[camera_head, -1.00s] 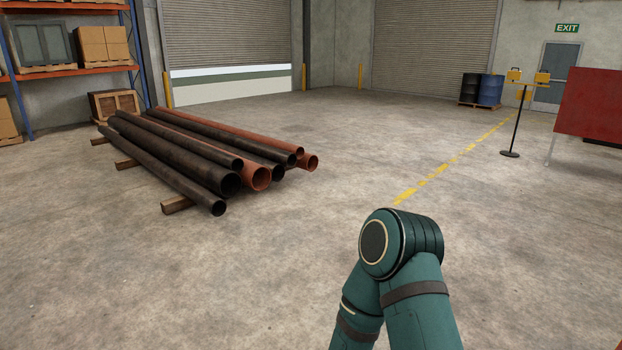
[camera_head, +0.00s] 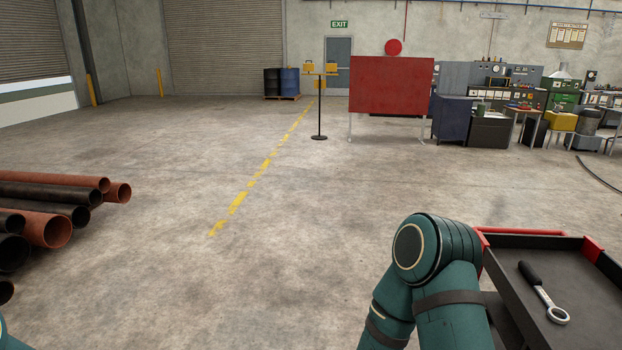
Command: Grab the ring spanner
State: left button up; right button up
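A ring spanner (camera_head: 545,294) with a black handle and a silver ring end lies on a dark tray-topped cart (camera_head: 590,272) at the lower right of the head view. Its handle points up and left, and its ring is toward the lower right. A teal arm of mine stands just left of the cart, with its elbow joint uppermost. Neither of my grippers is in view, so I cannot see where they are relative to the spanner.
Stacked pipes (camera_head: 48,228) lie at the left. A red panel (camera_head: 391,86) and a small stand with yellow cases (camera_head: 319,105) are farther off. Workbenches and machines (camera_head: 520,110) line the back right. The floor in the middle is clear. The cart has a red rim.

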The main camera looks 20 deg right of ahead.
aim_at(535, 281)
jog(key=i+l+z, duration=0.1)
jog(key=i+z, duration=0.35)
jog(key=i, duration=0.9)
jog(key=i+j, duration=0.1)
jog(key=i, duration=0.5)
jog(key=i+j, duration=0.1)
jog(key=i, duration=0.5)
jog(key=z, duration=1.6)
